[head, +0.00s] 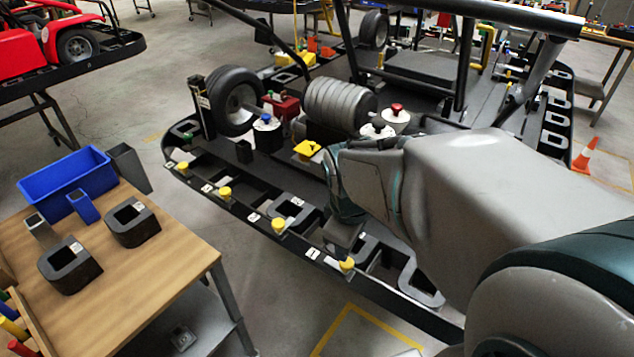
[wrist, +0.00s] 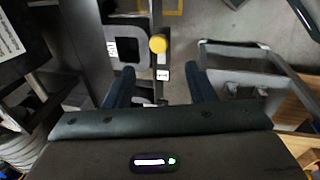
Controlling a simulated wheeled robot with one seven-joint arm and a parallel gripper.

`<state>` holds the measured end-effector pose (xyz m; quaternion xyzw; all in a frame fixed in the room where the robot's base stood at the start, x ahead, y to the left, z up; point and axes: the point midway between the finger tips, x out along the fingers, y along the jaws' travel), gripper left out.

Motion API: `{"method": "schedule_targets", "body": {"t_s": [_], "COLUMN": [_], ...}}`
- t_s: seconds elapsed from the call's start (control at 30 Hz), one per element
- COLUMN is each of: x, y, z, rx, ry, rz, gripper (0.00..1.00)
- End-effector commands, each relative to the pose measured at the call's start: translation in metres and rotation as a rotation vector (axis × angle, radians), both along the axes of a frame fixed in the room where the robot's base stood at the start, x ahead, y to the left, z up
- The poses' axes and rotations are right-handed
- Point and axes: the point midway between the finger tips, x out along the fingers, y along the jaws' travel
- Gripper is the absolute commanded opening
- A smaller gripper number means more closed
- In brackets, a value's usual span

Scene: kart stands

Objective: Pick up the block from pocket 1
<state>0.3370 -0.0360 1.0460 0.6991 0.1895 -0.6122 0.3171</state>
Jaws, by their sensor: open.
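My gripper (head: 343,222) is over the near edge of the kart stand, by the label 1 (head: 312,254). In the wrist view my gripper (wrist: 160,88) is open, with two dark blue fingers apart and nothing held between them. A grey block (wrist: 140,50) with a square opening and a white label sits left of a yellow knob (wrist: 157,43), ahead of the left finger. The yellow knob (head: 347,265) beside the label also shows there. Contact between fingers and block cannot be seen.
Another grey block (head: 290,204) sits in the stand's edge further left. More yellow knobs (head: 278,227) line that edge. A wheel (head: 236,100) and a silver cylinder (head: 338,104) rise behind. A wooden table (head: 170,250) with a blue bin (head: 62,180) stands at left, across a floor gap.

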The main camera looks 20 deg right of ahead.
Motion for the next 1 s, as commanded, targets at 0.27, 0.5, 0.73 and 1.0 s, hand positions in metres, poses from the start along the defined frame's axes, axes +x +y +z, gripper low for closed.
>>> {"method": "schedule_targets", "body": {"t_s": [0.27,0.5,0.73,1.0], "x": [0.031,0.051,0.061,0.065], "y": [-0.033,-0.057,-0.069,-0.073], "z": [-0.01,-0.026,-0.038,-0.068], "rx": [-0.115,-0.15,-0.162,-0.162], "ry": [0.148,0.229,0.246,0.25], "rz": [0.594,1.1,1.402,1.478], "gripper": [0.5,0.5,0.5,0.5]}}
